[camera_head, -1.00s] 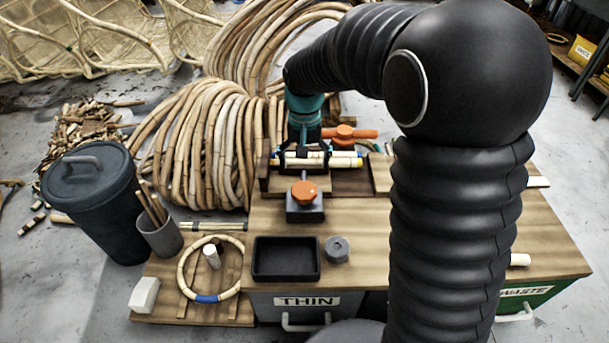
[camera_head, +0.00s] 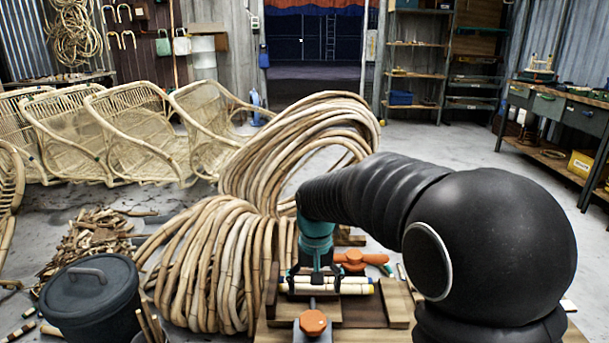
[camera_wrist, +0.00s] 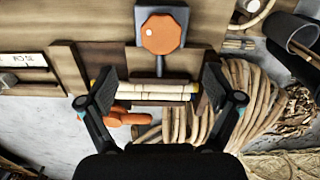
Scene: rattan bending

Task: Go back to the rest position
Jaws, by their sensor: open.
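My gripper (camera_head: 318,277) is at the workbench, just above short pale rattan pieces with blue and yellow ends (camera_head: 350,289). In the wrist view my gripper (camera_wrist: 160,86) is open. Its two fingers are spread wide, one near each end of the rattan pieces (camera_wrist: 160,92), with a gap showing between them. Whether a finger touches them I cannot tell. The pieces lie side by side in a wooden holder on the bench. My black arm reaches in from the right of the head view.
An orange knob (camera_head: 313,323) stands in front of the holder, and an orange-handled tool (camera_head: 352,260) lies behind it. Large rattan coils (camera_head: 215,265) stand close behind and left. A dark lidded bin (camera_head: 90,295) is at the left. Open floor (camera_head: 440,150) lies farther back.

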